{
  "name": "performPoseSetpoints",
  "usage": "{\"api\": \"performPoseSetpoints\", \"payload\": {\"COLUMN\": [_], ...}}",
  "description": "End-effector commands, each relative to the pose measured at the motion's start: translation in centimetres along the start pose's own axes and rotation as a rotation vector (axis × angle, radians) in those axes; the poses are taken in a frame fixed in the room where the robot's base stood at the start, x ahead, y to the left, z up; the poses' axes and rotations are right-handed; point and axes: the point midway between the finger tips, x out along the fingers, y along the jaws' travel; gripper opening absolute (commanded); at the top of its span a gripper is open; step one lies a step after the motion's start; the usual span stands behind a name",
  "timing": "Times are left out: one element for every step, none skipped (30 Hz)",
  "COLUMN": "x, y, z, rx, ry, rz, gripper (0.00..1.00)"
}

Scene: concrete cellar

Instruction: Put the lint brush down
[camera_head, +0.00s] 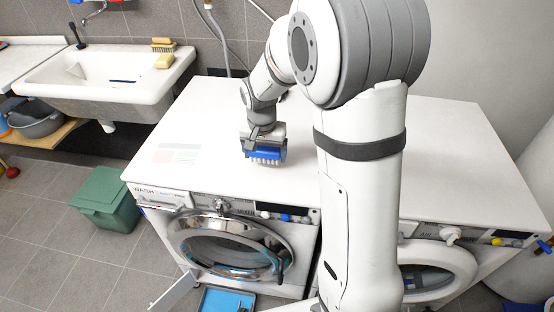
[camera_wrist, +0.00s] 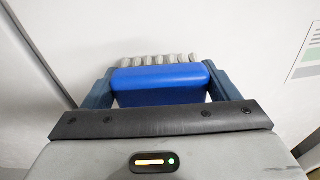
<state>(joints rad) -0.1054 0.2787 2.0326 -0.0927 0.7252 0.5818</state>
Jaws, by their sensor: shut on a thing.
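The lint brush (camera_head: 266,156) has a blue body and a row of pale bristles. It is at the front-middle of the white washing machine top (camera_head: 215,118), bristles pointing down. I cannot tell whether the bristles touch the top. My gripper (camera_head: 264,146) is shut on the brush from above. In the wrist view, the blue brush body (camera_wrist: 160,84) sits between the two fingers of my gripper (camera_wrist: 160,76), with the bristles showing beyond it.
A printed sheet or label (camera_head: 178,153) lies left of the brush. The rest of the top (camera_head: 455,150) looks bare. A sink (camera_head: 105,80) with a brush and sponge on its rim stands at the left. A green bin (camera_head: 106,199) is on the floor.

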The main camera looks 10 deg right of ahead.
Motion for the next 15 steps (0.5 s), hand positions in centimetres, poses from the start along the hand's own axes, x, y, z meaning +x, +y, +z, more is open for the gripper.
{"api": "performPoseSetpoints", "payload": {"x": [0.3,0.5,0.9,1.2,1.6,2.2,2.7,3.1,3.5,3.8,3.9,3.9,3.8,3.8,3.8], "y": [-0.2,-0.3,-0.4,-0.4,-0.5,-0.5,-0.5,-0.6,-0.6,-0.6,-0.6,-0.7,-0.7,-0.7,-0.7], "z": [0.1,0.2,0.3,0.4,0.5,0.6,0.7,0.7,0.8,0.8,0.8,0.8,0.8,0.8,0.8], "rx": [-0.005,-0.007,-0.009,-0.01,-0.011,-0.012,-0.013,-0.013,-0.013,-0.013,-0.013,-0.014,-0.014,-0.014,-0.014], "ry": [0.0,0.0,-0.001,-0.001,-0.001,-0.002,-0.003,-0.002,-0.002,-0.001,0.0,0.001,0.002,0.002,0.002], "rz": [-0.001,-0.001,-0.001,-0.001,-0.001,0.0,0.0,-0.001,-0.001,-0.002,-0.003,-0.003,-0.003,-0.003,-0.003], "gripper": [0.63,0.63,0.63,0.63,0.63,0.63,0.63,0.63,0.63,0.63,0.63,0.63,0.63,0.63,0.63]}}
